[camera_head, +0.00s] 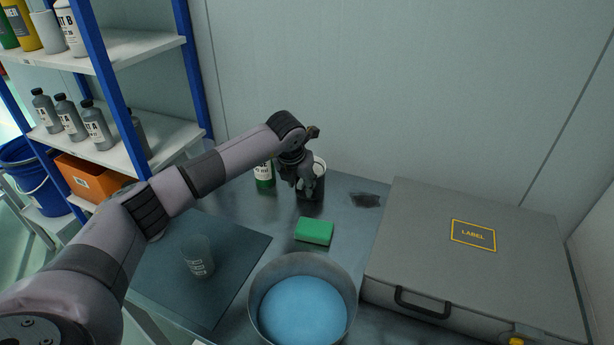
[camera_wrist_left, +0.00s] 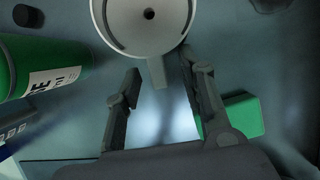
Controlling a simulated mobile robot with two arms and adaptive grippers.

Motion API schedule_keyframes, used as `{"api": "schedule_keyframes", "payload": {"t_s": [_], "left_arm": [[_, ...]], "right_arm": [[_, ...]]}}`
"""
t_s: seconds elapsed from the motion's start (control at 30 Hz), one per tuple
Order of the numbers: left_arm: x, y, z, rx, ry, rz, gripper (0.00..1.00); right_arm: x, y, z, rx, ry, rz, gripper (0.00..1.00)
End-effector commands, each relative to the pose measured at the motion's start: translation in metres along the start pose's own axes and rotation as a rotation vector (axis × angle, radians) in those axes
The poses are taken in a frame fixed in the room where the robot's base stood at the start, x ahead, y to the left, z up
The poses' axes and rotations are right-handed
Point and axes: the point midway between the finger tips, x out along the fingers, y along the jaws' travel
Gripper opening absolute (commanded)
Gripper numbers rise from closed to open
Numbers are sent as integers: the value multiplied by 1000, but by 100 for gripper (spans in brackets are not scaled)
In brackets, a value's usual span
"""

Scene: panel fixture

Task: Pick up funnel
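The funnel (camera_wrist_left: 112,22) shows at the top of the left wrist view as a pale grey round piece with a dark central hole and a tab pointing toward my gripper. In the head view a pale round rim, likely the funnel (camera_head: 320,167), shows partly behind my left gripper (camera_head: 303,186). My left gripper (camera_wrist_left: 161,68) is open, its two fingers apart. In the wrist view the tab's end appears between the fingertips; I cannot tell whether they touch it. The funnel's lower part is hidden. My right gripper is not in view.
A green bottle (camera_head: 264,175) stands close left of the gripper. A green sponge (camera_head: 314,231) lies in front. A metal bowl with blue contents (camera_head: 344,272) is nearer, a clear beaker (camera_head: 199,262) stands left on a dark mat, and a large grey case (camera_head: 420,215) fills the right.

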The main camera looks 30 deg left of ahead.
Motion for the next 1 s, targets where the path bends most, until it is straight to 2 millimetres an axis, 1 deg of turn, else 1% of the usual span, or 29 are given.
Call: {"api": "schedule_keyframes", "payload": {"t_s": [0.1, 0.3, 0.37, 0.87, 1.0], "left_arm": [[7, 0, 0, 1, -1, 1, 37], [8, 0, 0, 1, -1, 1, 37], [8, 0, 0, 1, -1, 1, 33], [7, 0, 0, 0, -1, 0, 0], [7, 0, 0, 0, -2, 0, 0]], "right_arm": [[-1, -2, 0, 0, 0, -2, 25], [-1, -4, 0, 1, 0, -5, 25], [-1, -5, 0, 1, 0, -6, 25], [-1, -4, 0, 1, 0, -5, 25], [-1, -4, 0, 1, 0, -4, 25]]}}
